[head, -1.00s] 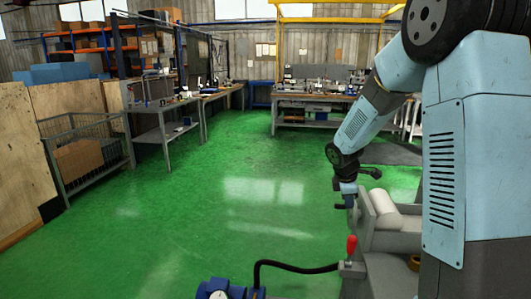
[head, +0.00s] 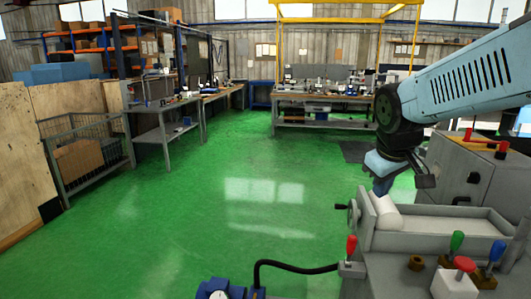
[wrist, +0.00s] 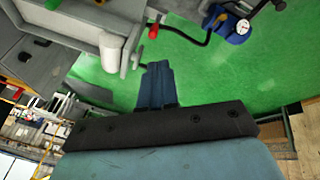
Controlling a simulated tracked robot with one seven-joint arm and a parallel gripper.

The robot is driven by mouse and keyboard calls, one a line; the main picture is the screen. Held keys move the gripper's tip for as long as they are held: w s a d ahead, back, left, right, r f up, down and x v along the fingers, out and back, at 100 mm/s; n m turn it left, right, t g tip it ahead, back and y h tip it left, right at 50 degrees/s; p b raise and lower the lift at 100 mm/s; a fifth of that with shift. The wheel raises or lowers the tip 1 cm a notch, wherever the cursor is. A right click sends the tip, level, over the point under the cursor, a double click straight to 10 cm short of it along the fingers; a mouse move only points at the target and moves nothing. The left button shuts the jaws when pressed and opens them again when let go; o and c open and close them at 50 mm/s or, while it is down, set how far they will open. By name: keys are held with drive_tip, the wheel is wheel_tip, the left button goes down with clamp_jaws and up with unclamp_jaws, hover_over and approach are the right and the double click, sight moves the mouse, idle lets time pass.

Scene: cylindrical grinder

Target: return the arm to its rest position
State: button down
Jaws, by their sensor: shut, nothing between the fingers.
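My arm (head: 455,85) reaches in from the right edge of the head view and bends down at a dark joint. My gripper (head: 381,186) hangs below that joint, in front of or above the grey grinder (head: 440,222) in the picture. In the wrist view my gripper's blue fingers (wrist: 158,72) are together with nothing between them. The grinder's white cylinder (head: 384,212) shows just below the gripper in the head view; the gap cannot be judged. The cylinder also shows in the wrist view (wrist: 110,50), left of the fingers.
The grinder carries a red lever (head: 351,246), a green lever (head: 457,241), a blue lever (head: 497,250) and a red button (head: 465,264). A blue pump with a gauge (head: 218,290) and a black hose stand in front. The green floor (head: 240,180) to the left is clear.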

drive_tip(key=s+a+r+m+t+y, duration=0.1)
drive_tip(key=s+m, duration=0.3)
drive_tip(key=s, duration=0.6)
drive_tip(key=shift+a+r+m, duration=0.25)
drive_tip(key=shift+a+m, duration=0.05)
drive_tip(key=shift+a, duration=0.15)
drive_tip(key=c, duration=1.8)
unclamp_jaws()
drive_tip(key=shift+s, duration=0.1)
drive_tip(key=shift+c, duration=0.2)
